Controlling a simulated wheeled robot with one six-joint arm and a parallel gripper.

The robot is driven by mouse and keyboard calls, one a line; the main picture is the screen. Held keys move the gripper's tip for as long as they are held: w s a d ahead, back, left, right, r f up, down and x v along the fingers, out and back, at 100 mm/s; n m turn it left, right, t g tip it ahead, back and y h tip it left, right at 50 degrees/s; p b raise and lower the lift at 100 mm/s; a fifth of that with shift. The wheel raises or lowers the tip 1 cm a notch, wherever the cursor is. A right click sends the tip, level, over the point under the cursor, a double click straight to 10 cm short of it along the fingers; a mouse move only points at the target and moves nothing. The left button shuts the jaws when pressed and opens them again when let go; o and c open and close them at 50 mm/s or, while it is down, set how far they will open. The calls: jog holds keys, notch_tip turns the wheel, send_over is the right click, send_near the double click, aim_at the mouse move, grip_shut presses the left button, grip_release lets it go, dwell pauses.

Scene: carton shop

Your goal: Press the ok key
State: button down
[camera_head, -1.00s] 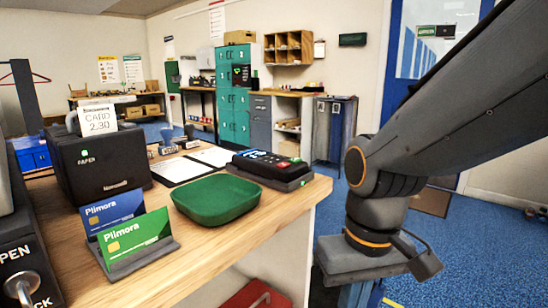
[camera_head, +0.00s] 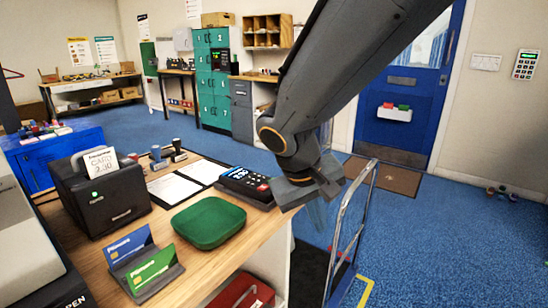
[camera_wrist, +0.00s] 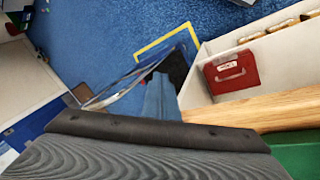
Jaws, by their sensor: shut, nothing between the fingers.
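A dark card terminal (camera_head: 248,186) with a lit display and several small keys lies at the far right corner of the wooden counter (camera_head: 215,262). The keys are too small for me to read an ok label. My gripper (camera_head: 312,190) is shut and empty, just right of the terminal in the head view and apart from it as far as I can tell. Its fingertips are not clear there. In the wrist view my gripper (camera_wrist: 160,133) fills the bottom edge, and the terminal is not seen.
A green tray (camera_head: 208,222), card stand (camera_head: 150,272) and black printer (camera_head: 103,188) stand on the counter. A metal-framed trolley (camera_head: 352,232) stands right of it. A wall keypad (camera_head: 525,65) hangs by the blue door (camera_head: 405,105). Blue floor at the right is mostly open.

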jog(key=w+a+r+t+p, duration=0.2)
jog(key=w+a+r+p, duration=0.3)
jog(key=r+p, duration=0.2)
jog(key=w+a+r+n+t+p, duration=0.1)
jog(key=w+a+r+t+p, duration=0.2)
jog(key=w+r+p, duration=0.3)
notch_tip(320, 180, up, 3)
jog(key=shift+w+a+r+p, duration=0.15)
jog(key=shift+a+p, duration=0.2)
jog(key=shift+a, duration=0.55)
notch_tip(320, 180, down, 7)
jog(key=b, duration=0.2)
jog(key=shift+r+b, duration=0.1)
jog(key=shift+b, duration=0.2)
notch_tip(320, 180, down, 2)
jog(key=b, duration=0.3)
jog(key=shift+f+b, duration=0.95)
jog(key=shift+b, duration=0.55)
dwell(1.2)
jog(key=shift+r, duration=0.2)
jog(key=shift+r+p, duration=0.3)
jog(key=shift+r, duration=0.35)
